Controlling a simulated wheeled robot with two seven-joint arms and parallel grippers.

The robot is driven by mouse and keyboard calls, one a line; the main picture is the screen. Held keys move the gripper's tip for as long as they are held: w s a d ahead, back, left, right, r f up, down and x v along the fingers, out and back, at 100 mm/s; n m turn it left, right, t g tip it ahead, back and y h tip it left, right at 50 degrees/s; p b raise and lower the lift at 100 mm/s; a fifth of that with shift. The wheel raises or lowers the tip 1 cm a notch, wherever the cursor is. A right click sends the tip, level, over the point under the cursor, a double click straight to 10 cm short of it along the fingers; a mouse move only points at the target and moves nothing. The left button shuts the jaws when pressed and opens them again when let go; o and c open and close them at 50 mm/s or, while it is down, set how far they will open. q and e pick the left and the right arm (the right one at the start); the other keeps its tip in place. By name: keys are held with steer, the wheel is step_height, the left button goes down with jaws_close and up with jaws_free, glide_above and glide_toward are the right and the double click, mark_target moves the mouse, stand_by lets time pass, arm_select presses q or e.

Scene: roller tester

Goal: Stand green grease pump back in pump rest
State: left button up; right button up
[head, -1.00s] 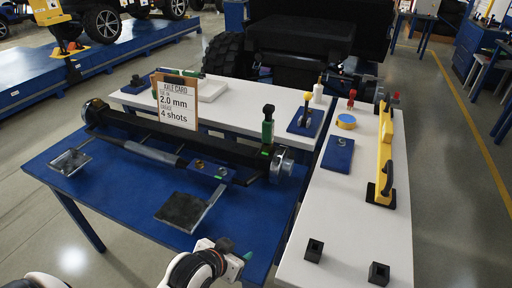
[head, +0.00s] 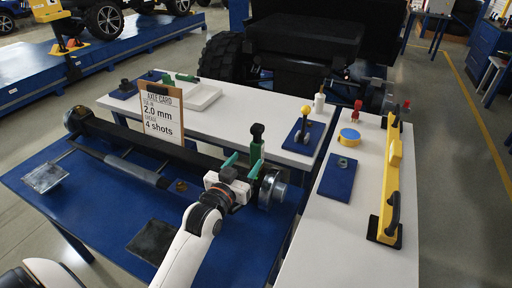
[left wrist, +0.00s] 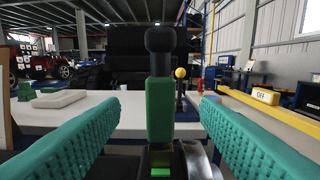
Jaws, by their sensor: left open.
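The green grease pump (head: 256,147) has a green body and a black knobbed top. It stands upright at the right end of the dark axle beam (head: 195,150) on the blue table. In the left wrist view the pump (left wrist: 160,110) is centred between my fingers. My left gripper (head: 243,165) is open, its teal fingers on either side of the pump, apart from it. The wrist view also shows this open gripper (left wrist: 160,122). I cannot tell for certain which fixture is the pump rest. My right gripper is not in view.
A silver hub (head: 272,188) is just right of the pump. The white table holds a yellow-knobbed lever (head: 304,122), a blue plate (head: 338,176), a blue-topped yellow disc (head: 349,137) and a yellow bar (head: 389,180).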

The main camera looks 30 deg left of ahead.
mark_target(254, 151)
arm_select(q)
steer(key=w, duration=0.3)
steer(key=shift+w+a, duration=0.1)
steer(key=shift+w, duration=0.3)
steer(key=w, duration=0.5)
steer(key=shift+w+a+f, duration=0.1)
steer(key=shift+a, duration=0.05)
steer(key=shift+w, duration=0.45)
steer(key=shift+c, duration=1)
jaws_close()
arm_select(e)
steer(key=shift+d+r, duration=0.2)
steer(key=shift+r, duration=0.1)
arm_select(q)
steer(key=shift+r+p, duration=0.7)
steer(key=shift+p, duration=0.3)
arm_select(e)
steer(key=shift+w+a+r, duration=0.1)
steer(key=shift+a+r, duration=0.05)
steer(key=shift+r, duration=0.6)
